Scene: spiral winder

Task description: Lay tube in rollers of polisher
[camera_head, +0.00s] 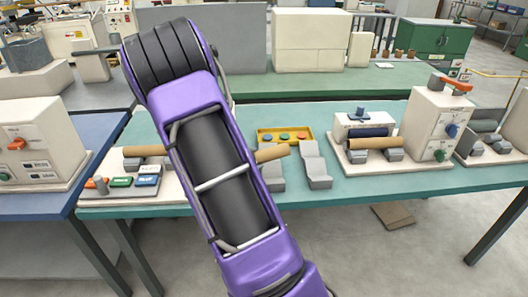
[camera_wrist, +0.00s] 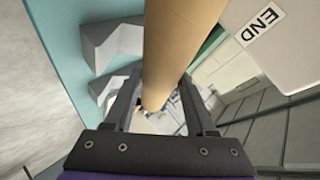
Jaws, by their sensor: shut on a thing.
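My gripper (camera_wrist: 160,84) is shut on a tan cardboard tube (camera_wrist: 180,40), which runs up and away between the fingers in the wrist view. In the head view my purple arm hides the gripper; a tan tube end (camera_head: 272,153) sticks out to its right, slightly tilted above the bench, and is probably the held tube. At the right, a white machine (camera_head: 435,125) has grey rollers or supports (camera_head: 357,156) with another tan tube (camera_head: 375,143) in front of a dark blue roller (camera_head: 362,132). I cannot tell for certain that this is the polisher.
Grey stepped blocks (camera_head: 315,165) stand on the teal bench (camera_head: 230,200) near the tube end; similar blocks (camera_wrist: 112,45) show in the wrist view. A yellow tray (camera_head: 283,136) lies behind. Another tan tube piece (camera_head: 145,150) shows left of my arm. An END label (camera_wrist: 264,20) is close by.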

